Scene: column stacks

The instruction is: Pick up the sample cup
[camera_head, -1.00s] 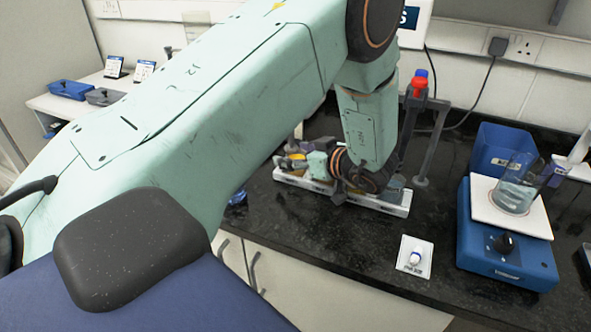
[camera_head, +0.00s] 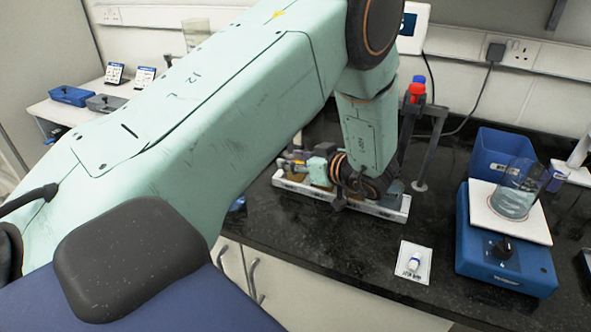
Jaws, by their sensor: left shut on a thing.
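My left gripper (camera_head: 340,197) is low over a long white-edged tray (camera_head: 376,212) on the black bench. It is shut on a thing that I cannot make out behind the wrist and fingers. No sample cup can be told for sure in this view. A small white item with blue on it (camera_head: 413,263) stands on a white card (camera_head: 414,275) to the right, apart from the gripper. My right gripper is not in view.
A glass beaker (camera_head: 515,200) stands on a blue stirrer (camera_head: 500,265) at the right, with a blue bin (camera_head: 497,152) behind. A dark stand with red and blue tops (camera_head: 417,92) rises close behind the gripper. The bench front is mostly clear.

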